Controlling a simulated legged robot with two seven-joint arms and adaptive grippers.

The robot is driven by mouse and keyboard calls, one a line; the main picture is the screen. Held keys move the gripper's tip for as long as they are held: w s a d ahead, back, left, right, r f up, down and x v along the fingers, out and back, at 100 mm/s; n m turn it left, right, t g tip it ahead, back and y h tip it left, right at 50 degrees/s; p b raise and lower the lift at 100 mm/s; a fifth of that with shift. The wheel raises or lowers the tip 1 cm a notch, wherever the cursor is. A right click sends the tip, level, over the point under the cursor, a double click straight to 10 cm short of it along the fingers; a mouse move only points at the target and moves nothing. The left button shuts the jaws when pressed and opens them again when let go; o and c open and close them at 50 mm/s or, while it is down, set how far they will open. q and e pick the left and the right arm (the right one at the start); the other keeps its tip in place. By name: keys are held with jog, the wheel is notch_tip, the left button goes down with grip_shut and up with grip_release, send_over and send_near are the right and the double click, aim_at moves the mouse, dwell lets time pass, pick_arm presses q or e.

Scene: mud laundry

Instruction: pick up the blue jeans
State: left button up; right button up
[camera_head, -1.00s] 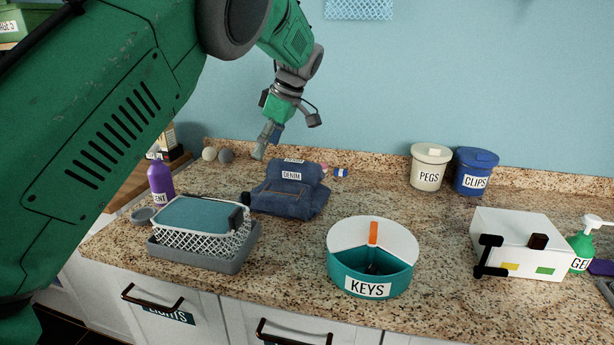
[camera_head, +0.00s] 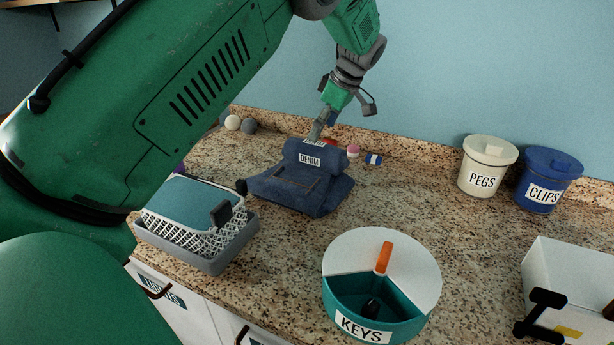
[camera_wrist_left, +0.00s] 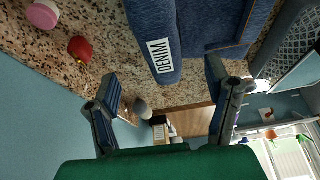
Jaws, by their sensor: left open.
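The blue jeans (camera_head: 296,188) lie folded on the speckled counter, with a rolled part on top bearing a DENIM label. In the left wrist view the jeans (camera_wrist_left: 210,28) fill the upper middle and right, with the label facing the camera. My left gripper (camera_head: 318,128) is at the back of the rolled part, its tips close to it in the head view. In the left wrist view the two fingers of my left gripper (camera_wrist_left: 165,88) are spread apart with nothing held between them. Whether a finger touches the cloth cannot be told. My right gripper is not in view.
A white basket (camera_head: 190,232) with a teal top sits in a grey tray left of the jeans. A round KEYS box (camera_head: 345,322) stands in front right. PEGS (camera_head: 485,175) and CLIPS (camera_head: 545,190) tubs stand at the back right. Small red and pink items (camera_wrist_left: 80,48) lie behind the jeans.

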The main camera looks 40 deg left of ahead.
aim_at(318, 143)
pick_arm(q)
jog(key=shift+x, duration=3.3)
jog(key=shift+d+f, duration=0.2)
jog(key=shift+f, duration=0.1)
grip_shut()
